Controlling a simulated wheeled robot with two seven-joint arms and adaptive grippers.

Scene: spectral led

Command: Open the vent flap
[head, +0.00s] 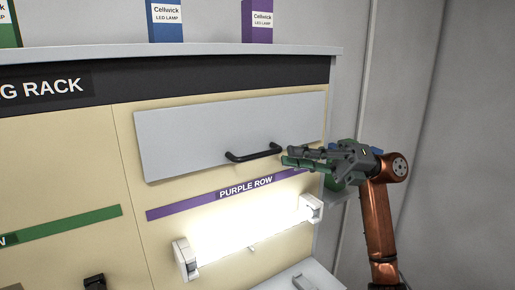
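The vent flap (220,125) is a pale grey rectangular panel on the cream rack front in the head view, lying nearly flat against it. A black bar handle (254,153) is fixed near its lower edge. My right gripper (286,157) comes in from the right with its fingers pointing left, close to the right end of the handle. Its fingers look apart, with no object visible between them. I cannot tell whether a fingertip touches the handle. My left gripper is not in view.
A lit lamp tube (245,232) glows below the purple label strip (235,193). Purple (257,22) and blue (166,22) lamp boxes stand on the top shelf (200,52). A green object is partly hidden behind my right gripper. Plain grey wall (440,150) fills the right side.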

